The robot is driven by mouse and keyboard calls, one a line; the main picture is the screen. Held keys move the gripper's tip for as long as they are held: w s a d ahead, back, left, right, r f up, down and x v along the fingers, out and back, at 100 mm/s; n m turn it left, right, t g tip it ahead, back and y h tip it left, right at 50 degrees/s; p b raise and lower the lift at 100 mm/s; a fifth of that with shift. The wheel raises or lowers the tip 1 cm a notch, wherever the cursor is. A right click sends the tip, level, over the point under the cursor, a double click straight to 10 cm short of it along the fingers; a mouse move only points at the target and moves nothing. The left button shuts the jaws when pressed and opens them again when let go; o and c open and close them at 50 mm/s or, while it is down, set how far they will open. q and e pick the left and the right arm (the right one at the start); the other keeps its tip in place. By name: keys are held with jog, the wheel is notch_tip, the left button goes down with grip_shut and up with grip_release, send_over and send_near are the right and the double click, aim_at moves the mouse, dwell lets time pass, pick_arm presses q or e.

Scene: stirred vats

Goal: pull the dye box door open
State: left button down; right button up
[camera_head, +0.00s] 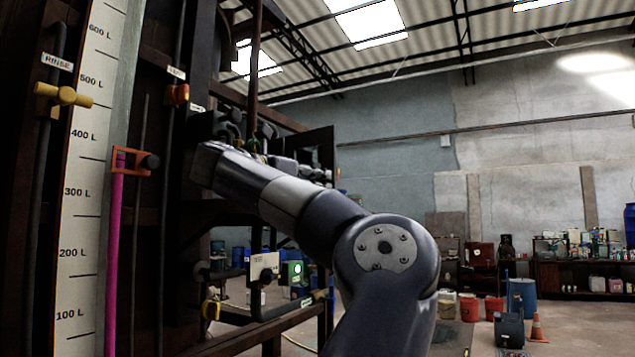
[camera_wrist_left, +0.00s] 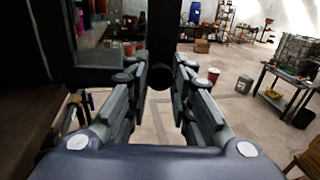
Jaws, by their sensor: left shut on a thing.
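The dye box door seems to be the dark flat panel (camera_head: 321,147) beyond my forearm in the head view, standing out from the dark frame. In the left wrist view a dark upright edge (camera_wrist_left: 161,30), likely the door's, rises above a round black knob (camera_wrist_left: 159,77). My left gripper (camera_wrist_left: 160,73) has its two fingers on either side of this knob and is shut on it. In the head view my left arm crosses in front and hides part of the box. How far the door stands open is hard to tell. My right gripper is not in view.
A tall white litre scale (camera_head: 85,190) stands at the left, beside a pipe with a yellow valve handle (camera_head: 62,96) and an orange bracket (camera_head: 135,162). The wrist view shows open floor (camera_wrist_left: 220,110) and a table (camera_wrist_left: 285,88) at the right.

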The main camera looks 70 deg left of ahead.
pick_arm(q)
jog(key=shift+w+r, duration=0.1)
jog(key=shift+r, duration=0.1)
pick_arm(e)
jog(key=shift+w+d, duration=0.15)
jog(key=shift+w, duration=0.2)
pick_arm(q)
jog(key=c, duration=1.4)
grip_release()
jog(key=shift+f, duration=0.1)
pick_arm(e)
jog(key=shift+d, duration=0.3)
pick_arm(q)
jog(key=v, duration=1.2)
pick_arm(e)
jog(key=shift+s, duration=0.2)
pick_arm(q)
jog(key=shift+f, duration=0.1)
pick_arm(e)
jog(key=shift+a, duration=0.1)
